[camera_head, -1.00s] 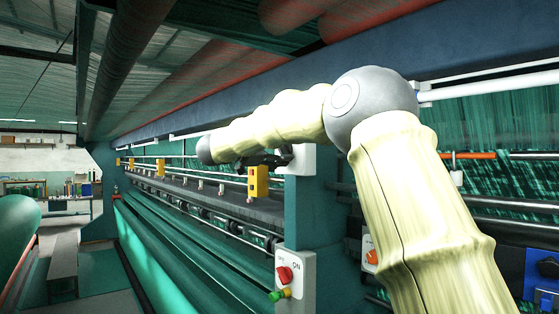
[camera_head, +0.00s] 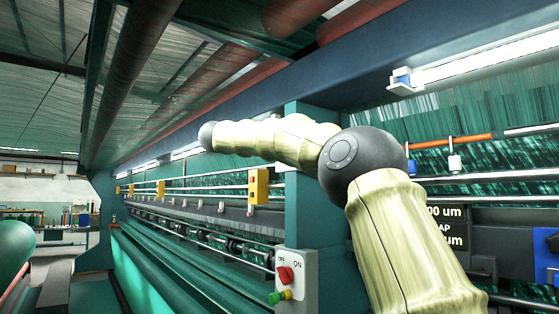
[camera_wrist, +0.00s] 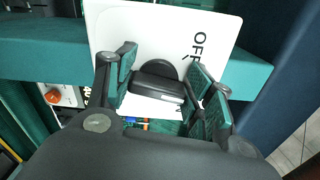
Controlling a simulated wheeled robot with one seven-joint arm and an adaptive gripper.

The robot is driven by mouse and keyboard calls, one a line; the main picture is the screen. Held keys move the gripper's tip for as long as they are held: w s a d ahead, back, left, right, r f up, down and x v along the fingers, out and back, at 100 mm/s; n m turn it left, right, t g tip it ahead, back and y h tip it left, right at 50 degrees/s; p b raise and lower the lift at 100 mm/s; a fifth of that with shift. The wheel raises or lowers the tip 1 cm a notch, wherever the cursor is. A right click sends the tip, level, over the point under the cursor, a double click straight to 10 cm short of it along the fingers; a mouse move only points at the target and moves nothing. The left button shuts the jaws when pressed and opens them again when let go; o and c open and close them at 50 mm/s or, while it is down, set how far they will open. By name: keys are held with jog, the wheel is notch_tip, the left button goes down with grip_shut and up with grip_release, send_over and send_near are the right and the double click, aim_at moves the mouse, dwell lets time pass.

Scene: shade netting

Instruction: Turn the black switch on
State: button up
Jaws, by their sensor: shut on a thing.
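The black switch (camera_wrist: 158,82) is a dark knob on a white plate (camera_wrist: 205,25) in the wrist view. The word OFF shows on the plate to the right of the knob. Another label lower down is mostly covered. My gripper (camera_wrist: 163,88) has its two green-padded fingers on either side of the knob and is shut on it. In the head view my arm reaches across in front of the green post, and the gripper and the black switch are hidden.
A white box with a red switch (camera_head: 285,275) and a green button (camera_head: 275,298) is on the post (camera_head: 312,225). Yellow blocks (camera_head: 258,186) line the machine's rail. A lit lamp tube (camera_head: 490,58) hangs at upper right.

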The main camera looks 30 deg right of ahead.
jog(key=m+b, duration=0.3)
jog(key=shift+f+m, duration=0.3)
jog(key=shift+r+m+b, duration=0.25)
jog(key=shift+m+b, duration=0.95)
jog(key=shift+m, duration=0.3)
jog(key=shift+s+r, duration=0.1)
jog(key=o, duration=1)
jog(key=shift+r, duration=0.1)
jog(key=shift+o, duration=0.2)
jog(key=shift+a, duration=0.1)
jog(key=a, duration=1.1)
jog(key=shift+s+a, duration=0.35)
jog(key=shift+s, duration=0.1)
